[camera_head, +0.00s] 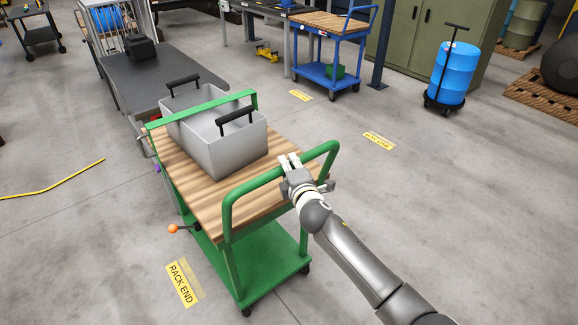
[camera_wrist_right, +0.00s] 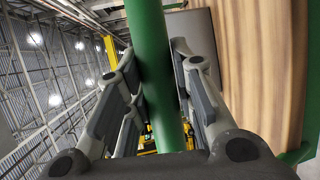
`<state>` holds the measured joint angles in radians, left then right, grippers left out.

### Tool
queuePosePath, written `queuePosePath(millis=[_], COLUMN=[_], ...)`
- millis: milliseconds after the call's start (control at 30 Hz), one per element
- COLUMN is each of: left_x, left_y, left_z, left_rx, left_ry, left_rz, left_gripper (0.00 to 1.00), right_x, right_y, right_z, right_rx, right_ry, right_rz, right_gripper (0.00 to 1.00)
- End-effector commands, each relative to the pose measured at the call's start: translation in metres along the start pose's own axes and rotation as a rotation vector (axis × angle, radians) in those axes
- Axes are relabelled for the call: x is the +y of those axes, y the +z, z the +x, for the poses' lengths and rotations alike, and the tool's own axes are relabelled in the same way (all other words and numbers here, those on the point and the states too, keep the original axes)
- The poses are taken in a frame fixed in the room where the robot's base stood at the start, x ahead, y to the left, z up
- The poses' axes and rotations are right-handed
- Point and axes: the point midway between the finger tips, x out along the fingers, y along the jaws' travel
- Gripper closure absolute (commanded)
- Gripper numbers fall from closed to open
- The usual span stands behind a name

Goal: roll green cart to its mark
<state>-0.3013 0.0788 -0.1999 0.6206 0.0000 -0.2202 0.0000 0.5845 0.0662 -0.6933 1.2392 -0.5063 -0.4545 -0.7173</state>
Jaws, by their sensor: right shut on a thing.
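The green cart (camera_head: 247,252) has a wooden top, a green lower shelf and green push handles, and stands in the middle of the head view. A grey metal bin (camera_head: 213,139) with black handles sits on its top. My right gripper (camera_head: 290,163) is shut on the near green handle of the cart. In the right wrist view the green handle bar (camera_wrist_right: 148,62) runs between the two fingers. Yellow floor marks read "RACK END" (camera_head: 182,283) beside the cart's near left, and another floor mark (camera_head: 379,140) lies to the right. My left gripper is not in view.
A dark grey table (camera_head: 160,85) adjoins the cart's far end, with a black object (camera_head: 142,48) on it. A blue cart (camera_head: 330,78) stands at the back, and a blue barrel (camera_head: 455,72) on a dolly at the right. The floor right of the green cart is clear. A yellow cable (camera_head: 55,186) lies at left.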

Motion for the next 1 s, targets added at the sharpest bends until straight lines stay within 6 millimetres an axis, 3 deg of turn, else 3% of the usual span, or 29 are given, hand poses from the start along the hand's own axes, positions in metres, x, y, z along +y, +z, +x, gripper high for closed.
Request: queuePosePath(millis=[67, 100, 267, 667, 1000], left_x=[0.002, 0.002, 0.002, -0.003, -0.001], left_y=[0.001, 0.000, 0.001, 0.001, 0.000], left_z=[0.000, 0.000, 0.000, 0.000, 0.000], left_rx=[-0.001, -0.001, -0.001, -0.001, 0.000], left_ry=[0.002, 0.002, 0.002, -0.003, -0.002], left_rz=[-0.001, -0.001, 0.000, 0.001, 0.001], left_gripper=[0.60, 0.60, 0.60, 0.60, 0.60], right_x=[-0.001, -0.001, -0.001, -0.001, -0.002], right_y=[0.000, 0.000, 0.000, 0.000, 0.000], right_z=[0.000, 0.000, 0.000, -0.004, -0.046], right_rx=[-0.001, -0.001, -0.001, 0.000, 0.001], right_ry=[-0.001, -0.001, -0.001, 0.000, -0.001], right_rz=[0.000, 0.000, 0.000, 0.000, 0.000], right_gripper=[1.00, 0.74, 0.54, 0.54, 0.54])
